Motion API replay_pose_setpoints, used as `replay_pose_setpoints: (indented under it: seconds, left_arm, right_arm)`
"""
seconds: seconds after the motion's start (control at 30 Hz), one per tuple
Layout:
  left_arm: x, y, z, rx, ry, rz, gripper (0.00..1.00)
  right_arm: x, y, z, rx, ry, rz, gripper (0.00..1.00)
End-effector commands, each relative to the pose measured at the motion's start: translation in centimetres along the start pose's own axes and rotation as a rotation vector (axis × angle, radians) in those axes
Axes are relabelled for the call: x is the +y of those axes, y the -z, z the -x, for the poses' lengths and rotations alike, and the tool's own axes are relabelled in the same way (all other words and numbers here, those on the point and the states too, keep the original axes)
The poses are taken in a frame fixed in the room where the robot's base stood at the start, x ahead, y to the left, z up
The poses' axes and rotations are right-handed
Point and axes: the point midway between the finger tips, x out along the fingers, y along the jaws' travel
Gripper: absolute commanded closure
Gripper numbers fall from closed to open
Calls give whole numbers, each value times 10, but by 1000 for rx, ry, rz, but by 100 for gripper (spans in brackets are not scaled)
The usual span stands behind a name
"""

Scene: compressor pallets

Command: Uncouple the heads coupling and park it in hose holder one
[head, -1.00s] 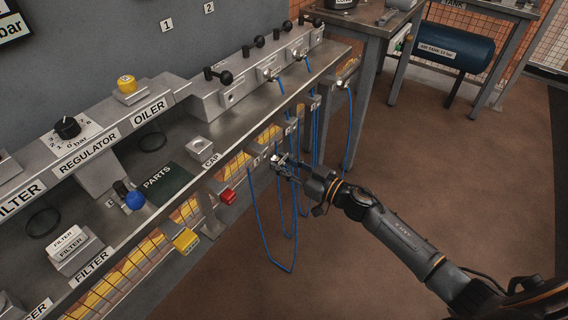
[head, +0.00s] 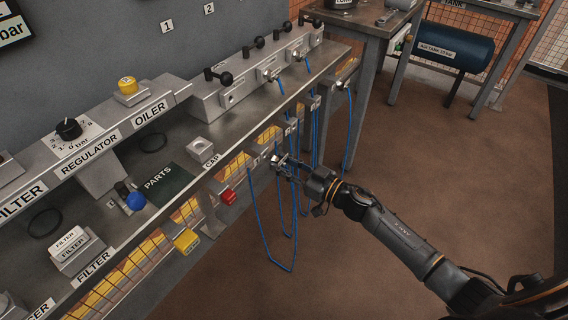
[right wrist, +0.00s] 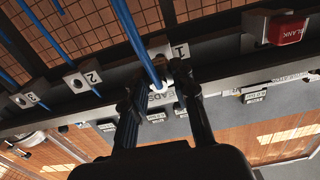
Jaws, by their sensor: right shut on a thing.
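My right gripper (head: 280,160) is at the front edge of the bench, at the near end of the row of hose holders. In the right wrist view its fingers (right wrist: 160,88) are closed around the coupling (right wrist: 158,72) on the end of a blue hose (right wrist: 139,42). The hose also hangs in a long loop in the head view (head: 257,220). Hose holder one (right wrist: 176,50), a grey block marked 1, is right beside the coupling. I cannot tell whether the coupling is seated in it. A partly hidden HEADS label (right wrist: 158,97) lies behind the fingers. My left gripper is out of view.
Holders 2 (right wrist: 82,79) and 3 (right wrist: 27,98) are beside holder one, with other blue hoses hanging near. A red BLANK plug (right wrist: 287,28) is on the other side. Black-knobbed valves (head: 226,78) stand on the bench. The floor in front is clear.

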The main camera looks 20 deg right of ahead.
Motion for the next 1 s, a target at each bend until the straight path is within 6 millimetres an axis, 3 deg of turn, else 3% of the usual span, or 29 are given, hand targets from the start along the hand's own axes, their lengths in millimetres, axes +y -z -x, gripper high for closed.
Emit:
replay_pose_setpoints:
  seconds: [1.0]
  left_arm:
    - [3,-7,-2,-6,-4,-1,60]
  right_arm:
    - [0,0,-16,1,-1,-1,100]
